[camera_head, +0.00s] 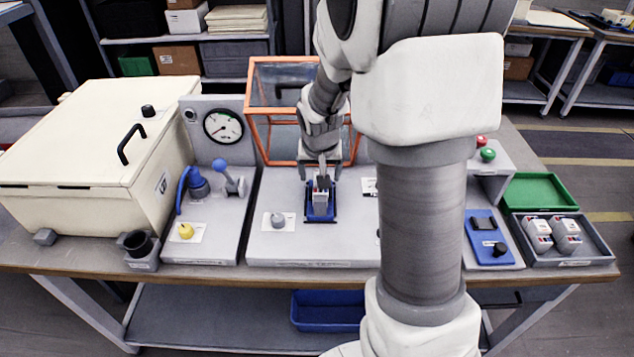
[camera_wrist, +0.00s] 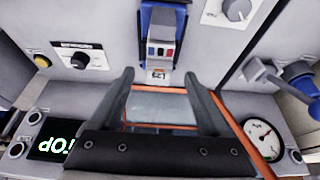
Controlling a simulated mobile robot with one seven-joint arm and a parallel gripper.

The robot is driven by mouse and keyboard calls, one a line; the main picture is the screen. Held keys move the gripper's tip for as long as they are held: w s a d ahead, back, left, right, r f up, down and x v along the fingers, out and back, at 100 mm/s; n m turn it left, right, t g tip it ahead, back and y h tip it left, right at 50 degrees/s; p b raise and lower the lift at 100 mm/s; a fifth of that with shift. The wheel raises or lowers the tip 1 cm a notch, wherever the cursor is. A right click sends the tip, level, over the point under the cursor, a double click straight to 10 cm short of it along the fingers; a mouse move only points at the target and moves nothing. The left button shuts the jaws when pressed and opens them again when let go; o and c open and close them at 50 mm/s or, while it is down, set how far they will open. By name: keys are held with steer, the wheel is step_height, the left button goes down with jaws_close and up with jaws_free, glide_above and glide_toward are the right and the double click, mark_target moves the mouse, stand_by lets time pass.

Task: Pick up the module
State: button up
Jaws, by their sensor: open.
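A grey module (camera_head: 321,198) with small red and blue parts on its face sits in a blue cradle (camera_head: 320,219) on the grey bench panel. In the wrist view the module (camera_wrist: 162,40) is at top centre, inside the blue cradle (camera_wrist: 146,60). My gripper (camera_head: 320,176) points down just above and behind the module, partly covering its upper end. In the wrist view my gripper (camera_wrist: 158,76) is open, with nothing between its fingers. The module shows beyond the fingertips. Whether the fingers touch it cannot be told. Two white modules (camera_head: 538,234) (camera_head: 567,234) lie in a tray at the right.
An orange-framed clear guard (camera_head: 262,120) stands close behind my gripper. A gauge (camera_head: 223,126) and blue-handled valve (camera_head: 199,186) are to the left, beside a large cream box (camera_head: 85,140). A knob (camera_head: 278,220) is left of the cradle. A grey tray (camera_head: 590,260) stands right.

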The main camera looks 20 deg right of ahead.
steer(key=shift+w+x, duration=0.2)
steer(key=shift+x, duration=2.45)
steer(key=shift+d+r, duration=0.1)
steer(key=shift+d, duration=0.05)
steer(key=shift+c, duration=0.2)
jaws_close()
